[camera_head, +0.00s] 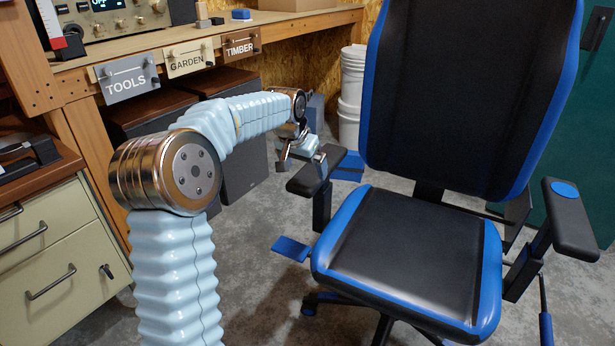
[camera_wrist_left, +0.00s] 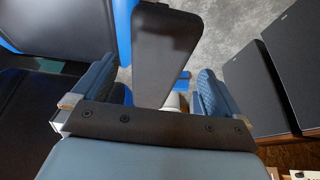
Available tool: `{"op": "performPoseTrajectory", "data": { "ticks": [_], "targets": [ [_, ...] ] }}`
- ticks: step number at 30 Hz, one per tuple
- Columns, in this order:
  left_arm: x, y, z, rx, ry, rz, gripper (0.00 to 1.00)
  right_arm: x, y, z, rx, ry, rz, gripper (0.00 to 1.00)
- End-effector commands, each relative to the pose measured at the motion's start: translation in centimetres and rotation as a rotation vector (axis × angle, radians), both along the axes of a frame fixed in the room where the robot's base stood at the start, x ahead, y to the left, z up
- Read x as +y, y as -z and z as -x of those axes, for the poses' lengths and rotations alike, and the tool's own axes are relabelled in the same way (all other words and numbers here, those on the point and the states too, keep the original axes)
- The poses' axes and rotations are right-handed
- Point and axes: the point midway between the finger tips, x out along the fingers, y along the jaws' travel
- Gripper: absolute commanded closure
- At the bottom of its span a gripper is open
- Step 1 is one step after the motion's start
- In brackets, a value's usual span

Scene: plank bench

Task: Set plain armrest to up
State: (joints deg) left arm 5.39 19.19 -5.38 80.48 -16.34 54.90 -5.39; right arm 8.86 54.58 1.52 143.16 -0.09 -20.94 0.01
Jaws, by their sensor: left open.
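The office chair has a black seat (camera_head: 408,250) with blue edges. Its plain armrest (camera_head: 305,181), a black pad without a disc on a short black post (camera_head: 322,208), is on the seat's left side. The other armrest (camera_head: 575,222) bears a blue oval disc. My left gripper (camera_head: 303,160) is open at the plain armrest, partly overlapping its far end in the head view. In the left wrist view the armrest pad (camera_wrist_left: 165,55) lies between the two spread fingers of the gripper (camera_wrist_left: 157,88), with gaps visible on both sides. My right gripper is not in view.
The tall chair backrest (camera_head: 465,90) rises behind the seat. Blue paddles (camera_head: 291,248) stick out at the seat's side. A workbench (camera_head: 215,45) with labelled tags, dark speakers (camera_head: 240,150) and a beige drawer cabinet (camera_head: 60,250) stand left. White buckets (camera_head: 352,85) stand behind.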

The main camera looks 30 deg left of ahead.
Motion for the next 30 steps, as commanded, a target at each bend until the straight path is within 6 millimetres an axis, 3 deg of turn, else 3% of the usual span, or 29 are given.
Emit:
{"op": "performPoseTrajectory", "data": {
  "ticks": [3,7,19,30],
  "targets": [
    [0.1,2.2,-0.8,0.003,-0.001,0.001,0.00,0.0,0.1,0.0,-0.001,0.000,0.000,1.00],
    [0.1,3.6,-1.5,0.001,0.000,0.000,0.00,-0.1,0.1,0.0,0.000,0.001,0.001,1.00],
    [0.1,4.4,-1.8,0.000,-0.001,0.000,0.00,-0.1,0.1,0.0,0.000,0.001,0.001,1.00],
    [0.1,4.3,-1.8,-0.001,-0.001,0.000,0.57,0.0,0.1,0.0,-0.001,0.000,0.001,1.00]
  ]
}}
